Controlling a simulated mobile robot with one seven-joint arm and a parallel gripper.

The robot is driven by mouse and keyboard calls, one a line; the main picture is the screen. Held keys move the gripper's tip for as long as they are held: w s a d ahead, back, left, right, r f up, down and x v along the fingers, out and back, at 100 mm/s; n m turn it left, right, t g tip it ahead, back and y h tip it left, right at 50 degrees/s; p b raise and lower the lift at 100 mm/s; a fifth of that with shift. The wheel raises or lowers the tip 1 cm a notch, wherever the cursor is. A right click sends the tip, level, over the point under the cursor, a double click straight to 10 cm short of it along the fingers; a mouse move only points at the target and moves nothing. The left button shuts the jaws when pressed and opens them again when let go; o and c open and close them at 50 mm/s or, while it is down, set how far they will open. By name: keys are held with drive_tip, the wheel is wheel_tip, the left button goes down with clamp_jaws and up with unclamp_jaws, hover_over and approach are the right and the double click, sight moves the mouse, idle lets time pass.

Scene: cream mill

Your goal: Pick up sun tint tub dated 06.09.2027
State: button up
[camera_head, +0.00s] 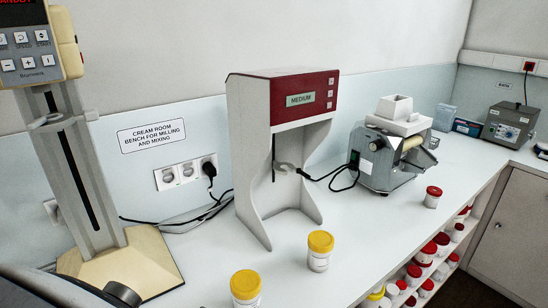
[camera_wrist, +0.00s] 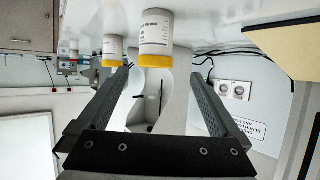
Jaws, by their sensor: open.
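Two white tubs with yellow lids stand upright on the bench. The nearer tub (camera_head: 245,289) is cut off by the bottom edge of the head view. The other tub (camera_head: 319,259) stands further right, in front of the mixer. In the wrist view, which is upside down, a large yellow-lidded tub (camera_wrist: 156,38) shows just beyond the fingertips, with a smaller one (camera_wrist: 113,48) further off. Their labels carry print too small to read, so I cannot tell the dates. My gripper (camera_wrist: 162,76) is open and empty, its two fingers apart.
A red-topped mixer (camera_head: 290,100) and a grey roller mill (camera_head: 393,150) stand at the back. A beige-based stand (camera_head: 120,262) is at left. A red-lidded tub (camera_head: 433,197) stands near the front edge. A shelf below (camera_head: 425,268) holds several tubs. Bench between the tubs and mill is clear.

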sight(251, 283)
drive_tip(key=b+x, duration=0.1)
drive_tip(key=x, duration=0.4)
drive_tip(key=b+x, duration=0.1)
drive_tip(key=x, duration=1.1)
drive_tip(key=shift+d+r+b, duration=0.25)
drive_tip(key=shift+d+b, duration=0.15)
drive_tip(key=shift+t, duration=0.3)
drive_tip(key=c, duration=1.3)
